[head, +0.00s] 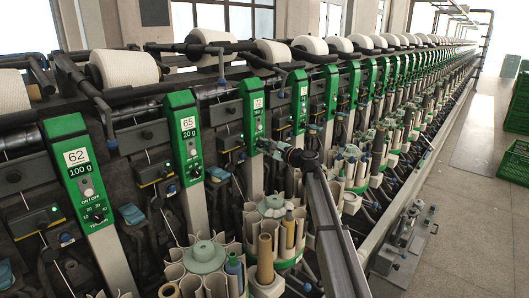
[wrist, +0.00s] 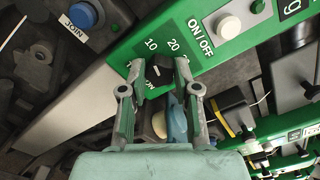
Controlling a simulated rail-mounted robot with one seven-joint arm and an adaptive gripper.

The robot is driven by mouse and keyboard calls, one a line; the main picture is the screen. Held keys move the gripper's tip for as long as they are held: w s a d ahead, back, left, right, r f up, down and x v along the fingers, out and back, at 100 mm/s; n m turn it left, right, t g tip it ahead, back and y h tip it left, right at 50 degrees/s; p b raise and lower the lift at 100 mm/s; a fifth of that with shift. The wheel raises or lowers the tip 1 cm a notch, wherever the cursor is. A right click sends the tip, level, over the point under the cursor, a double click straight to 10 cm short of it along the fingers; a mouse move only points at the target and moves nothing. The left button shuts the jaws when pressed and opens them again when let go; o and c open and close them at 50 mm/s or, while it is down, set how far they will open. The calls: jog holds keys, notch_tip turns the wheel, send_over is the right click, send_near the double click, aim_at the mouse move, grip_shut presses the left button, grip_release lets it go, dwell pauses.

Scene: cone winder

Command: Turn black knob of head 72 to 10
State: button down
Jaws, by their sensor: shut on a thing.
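The green panel of head 72 (head: 253,112) stands in the row of heads in the head view, its label partly readable. My gripper (head: 264,146) reaches its lower part, and the arm hides the knob there. In the wrist view the black knob (wrist: 159,71) sits between the fingertips of my gripper (wrist: 158,68), which is shut on it. The dial marks 10 and 20 (wrist: 162,45) show just above the knob. Other marks are covered by the fingers. The knob's pointer cannot be read clearly. The white ON/OFF button (wrist: 229,28) is on the same panel, right of the dial.
Neighbouring green panels 65 (head: 186,135) and 62 (head: 79,172) stand to the left. A blue JOIN button (wrist: 82,15) is near the gripper.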

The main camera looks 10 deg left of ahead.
dwell(0.3)
jog(key=c, duration=0.8)
grip_release()
jog(key=shift+c, duration=0.2)
jog(key=v, duration=1.2)
jog(key=shift+r, duration=0.1)
